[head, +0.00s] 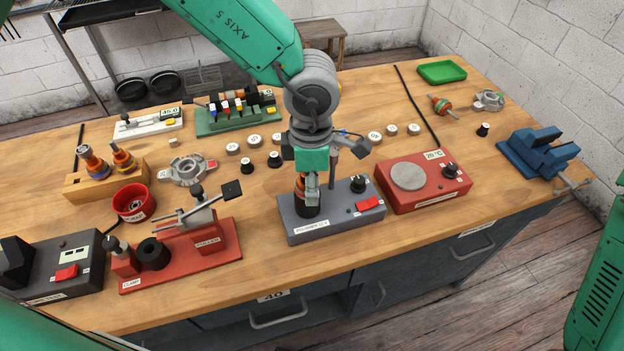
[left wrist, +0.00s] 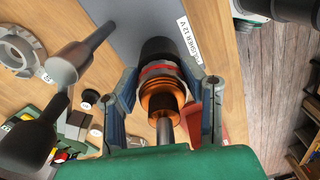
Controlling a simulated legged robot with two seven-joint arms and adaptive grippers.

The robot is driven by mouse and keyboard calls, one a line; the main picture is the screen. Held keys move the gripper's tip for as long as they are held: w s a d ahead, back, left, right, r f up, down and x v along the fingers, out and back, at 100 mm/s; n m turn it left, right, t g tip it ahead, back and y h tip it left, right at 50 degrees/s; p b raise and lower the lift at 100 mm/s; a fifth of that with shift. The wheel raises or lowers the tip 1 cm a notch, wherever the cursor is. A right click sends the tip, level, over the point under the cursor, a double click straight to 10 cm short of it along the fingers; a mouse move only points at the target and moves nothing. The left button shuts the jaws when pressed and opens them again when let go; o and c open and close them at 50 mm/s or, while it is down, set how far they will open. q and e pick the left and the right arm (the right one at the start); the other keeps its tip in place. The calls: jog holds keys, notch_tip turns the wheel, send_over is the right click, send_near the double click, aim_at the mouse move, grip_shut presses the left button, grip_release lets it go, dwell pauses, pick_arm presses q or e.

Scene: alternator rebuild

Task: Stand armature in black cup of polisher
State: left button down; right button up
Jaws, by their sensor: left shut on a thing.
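The armature (head: 299,183), with copper-orange windings and a steel shaft, stands upright in my left gripper (head: 308,188). In the left wrist view the armature (left wrist: 160,98) sits between the two fingers of the left gripper (left wrist: 165,92), which is shut on it. Its far end is at the black cup (head: 306,207) of the grey polisher (head: 335,222). The cup also shows in the left wrist view (left wrist: 158,48), in line with the armature. The fingers partly hide the join, so I cannot tell how deep it sits. My right gripper is out of view.
Right of the polisher is a red hot plate (head: 424,184); left is a red puller stand (head: 185,262). A wooden block (head: 105,182) holds two armatures. Another armature (head: 441,106) lies at the right, near a blue vise (head: 538,155). Loose round parts lie behind the polisher.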

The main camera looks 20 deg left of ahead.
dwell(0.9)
pick_arm(q)
jog(key=c, duration=0.9)
grip_release()
jog(key=shift+f, duration=0.1)
notch_tip(320, 180, up, 6)
jog(key=p, duration=0.6)
jog(key=shift+f, duration=0.2)
jog(key=shift+r, duration=1.15)
